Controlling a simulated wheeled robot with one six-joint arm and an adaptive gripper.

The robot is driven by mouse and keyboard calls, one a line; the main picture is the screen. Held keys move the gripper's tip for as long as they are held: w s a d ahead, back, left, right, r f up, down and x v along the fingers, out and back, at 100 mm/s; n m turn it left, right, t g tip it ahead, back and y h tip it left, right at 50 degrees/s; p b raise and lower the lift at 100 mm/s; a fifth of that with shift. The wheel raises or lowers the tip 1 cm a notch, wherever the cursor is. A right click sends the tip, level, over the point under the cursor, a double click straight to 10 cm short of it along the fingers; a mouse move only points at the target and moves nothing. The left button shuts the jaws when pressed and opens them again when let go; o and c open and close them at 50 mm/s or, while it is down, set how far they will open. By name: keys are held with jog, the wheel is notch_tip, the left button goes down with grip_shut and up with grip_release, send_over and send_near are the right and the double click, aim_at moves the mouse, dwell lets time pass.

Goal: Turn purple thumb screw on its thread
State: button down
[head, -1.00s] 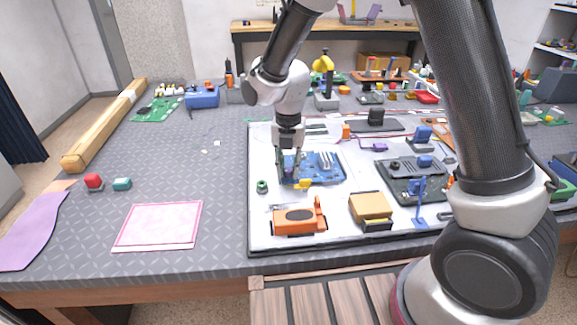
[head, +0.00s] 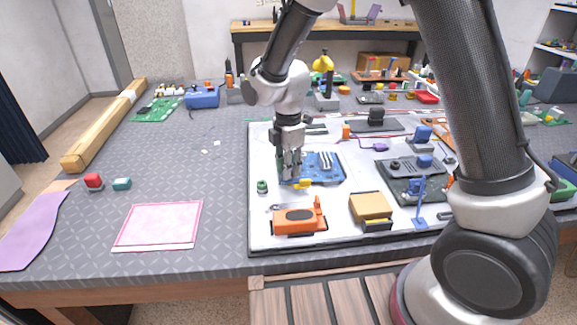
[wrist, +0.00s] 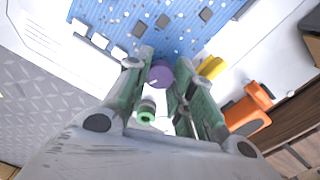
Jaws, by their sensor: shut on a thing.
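The purple thumb screw (wrist: 160,73) shows as a round head between my fingertips in the wrist view, at the edge of the blue circuit board (wrist: 150,25). My gripper (wrist: 161,66) is shut on it from both sides. In the head view my gripper (head: 290,175) points down at the left end of the blue board (head: 325,168), and its fingers hide the screw there. The thread under the screw head is hidden, so I cannot tell how deep the screw sits.
A green ring-shaped part (head: 262,186) stands left of the board. A yellow part (head: 303,184) lies close to my gripper at the board's front edge. An orange device (head: 299,217) and a tan box (head: 370,207) stand in front.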

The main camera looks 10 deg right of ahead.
jog(key=m, duration=1.2)
jog(key=shift+m, duration=0.4)
jog(key=m, duration=1.1)
jog(key=shift+m, duration=0.4)
jog(key=m, duration=1.2)
jog(key=shift+m, duration=0.3)
jog(key=m, duration=1.1)
jog(key=shift+m, duration=0.4)
